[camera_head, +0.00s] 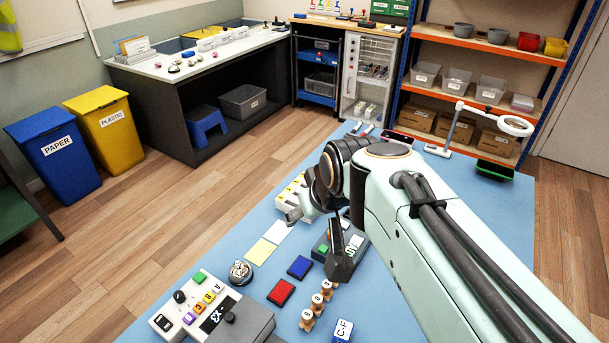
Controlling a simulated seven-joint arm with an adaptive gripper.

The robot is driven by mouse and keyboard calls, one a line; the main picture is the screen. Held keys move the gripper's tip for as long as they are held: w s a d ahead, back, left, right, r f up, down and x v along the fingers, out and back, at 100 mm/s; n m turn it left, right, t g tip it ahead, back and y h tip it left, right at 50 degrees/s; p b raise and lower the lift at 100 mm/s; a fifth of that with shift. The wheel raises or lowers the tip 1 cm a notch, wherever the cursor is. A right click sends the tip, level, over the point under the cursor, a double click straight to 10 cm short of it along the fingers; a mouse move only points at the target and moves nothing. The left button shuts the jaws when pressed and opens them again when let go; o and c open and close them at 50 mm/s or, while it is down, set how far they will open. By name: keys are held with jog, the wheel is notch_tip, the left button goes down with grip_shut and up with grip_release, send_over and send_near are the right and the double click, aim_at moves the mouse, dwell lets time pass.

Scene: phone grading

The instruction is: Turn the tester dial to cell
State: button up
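My gripper (316,238) is above the middle of the blue table, its fingers apart with nothing visible between them. A dark grey device with a green square and a white label (355,243) is behind and beside the right finger, partly hidden by it. I cannot make out a dial on it. My gripper is well away from this knob. No dial marked cell is readable, and I cannot tell which device is the tester.
Near the gripper are a silver bell (240,272), red (281,292) and blue (300,267) pads, and wooden stamps (317,304). A white box with yellow keys (290,194) stands behind. A lamp (500,122) is at the back right. Blue table (205,258) shows between objects.

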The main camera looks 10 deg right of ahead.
jog(key=w+d+f, duration=0.3)
jog(key=w, duration=0.5)
jog(key=w+d+f, duration=0.2)
jog(key=w+f, duration=0.1)
jog(key=w, duration=0.4)
jog(key=d+f, duration=0.2)
jog(key=f, duration=0.3)
jog(key=w+d+f+m+g, duration=0.1)
jog(key=d+f, duration=0.1)
jog(key=f, duration=0.4)
jog(key=w+d+f+m+g, duration=0.1)
jog(key=d+f, duration=0.1)
jog(key=f, duration=0.4)
jog(key=shift+f+h, duration=0.15)
jog(key=shift+h, duration=0.15)
jog(key=x, duration=0.6)
jog(key=shift+d+f, duration=0.1)
jog(key=shift+f, duration=0.3)
grip_shut()
